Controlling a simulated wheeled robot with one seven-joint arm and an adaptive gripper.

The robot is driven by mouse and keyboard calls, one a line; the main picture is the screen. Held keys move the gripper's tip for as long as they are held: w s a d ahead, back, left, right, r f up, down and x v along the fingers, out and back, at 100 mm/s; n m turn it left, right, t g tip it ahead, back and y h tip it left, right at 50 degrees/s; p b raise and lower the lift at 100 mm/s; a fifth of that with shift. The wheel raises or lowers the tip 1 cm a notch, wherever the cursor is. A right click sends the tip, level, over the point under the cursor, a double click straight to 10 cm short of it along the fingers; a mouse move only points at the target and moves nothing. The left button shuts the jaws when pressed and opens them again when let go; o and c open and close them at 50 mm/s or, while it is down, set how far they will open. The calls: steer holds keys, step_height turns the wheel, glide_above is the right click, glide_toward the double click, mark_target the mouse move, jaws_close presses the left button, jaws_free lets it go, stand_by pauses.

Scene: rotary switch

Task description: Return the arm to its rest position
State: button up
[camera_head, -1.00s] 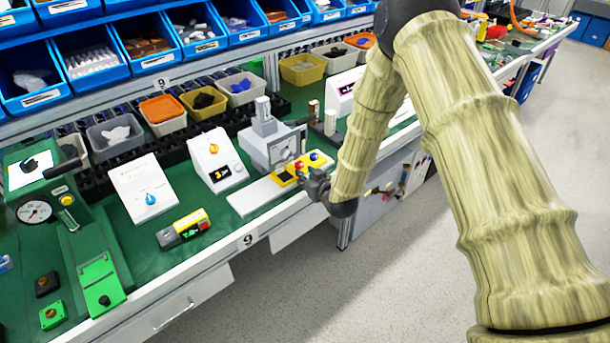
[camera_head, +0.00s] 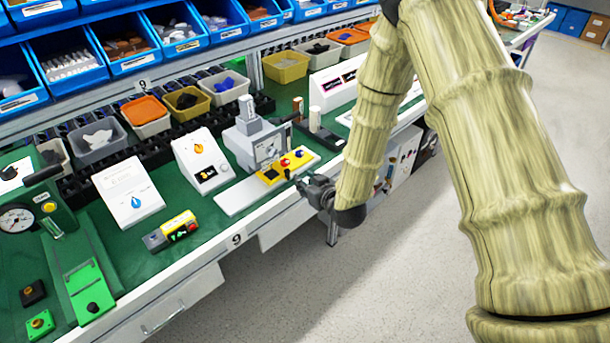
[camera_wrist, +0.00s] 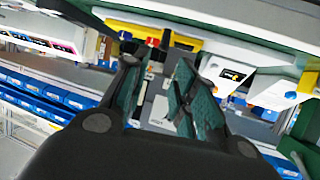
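My gripper (camera_head: 308,188) is at the bench's front edge, right of and in front of the grey machine with the yellow button plate. In the wrist view my gripper (camera_wrist: 160,72) shows two dark green-padded fingers spread apart with nothing between them. A white sloped box with a blue rotary knob (camera_head: 135,202) stands on the green bench top, left of my gripper. Beside it is a white box with an orange knob (camera_head: 198,148) and a small dark display (camera_head: 208,173). Both boxes are well clear of my gripper.
The grey machine (camera_head: 262,146) with its yellow button plate (camera_head: 292,162) is the nearest obstacle. A yellow-grey button box (camera_head: 172,231) lies near the front edge. Blue bins (camera_head: 68,66) line the shelf behind. The grey floor (camera_head: 390,270) in front is open.

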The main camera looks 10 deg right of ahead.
steer(key=s+d+f+m+g+h, duration=0.1)
steer(key=s+d+f+g, duration=0.2)
steer(key=s+f, duration=0.6)
steer(key=s+d+f+m+g+h, duration=0.1)
steer(key=s+d+f+g+h, duration=0.2)
steer(key=s+f, duration=0.65)
steer(key=s+d+f+m+g, duration=0.1)
steer(key=s+d+g, duration=0.1)
steer(key=s, duration=0.7)
steer(key=s+d+f+g, duration=0.2)
steer(key=s, duration=0.7)
steer(key=s+d+f+m+g, duration=0.1)
steer(key=s+d+g, duration=0.1)
steer(key=s, duration=0.7)
steer(key=shift+s+d+f+m+g+h, duration=0.15)
steer(key=shift+d+f+m+g+h, duration=0.2)
steer(key=shift+d+h, duration=0.1)
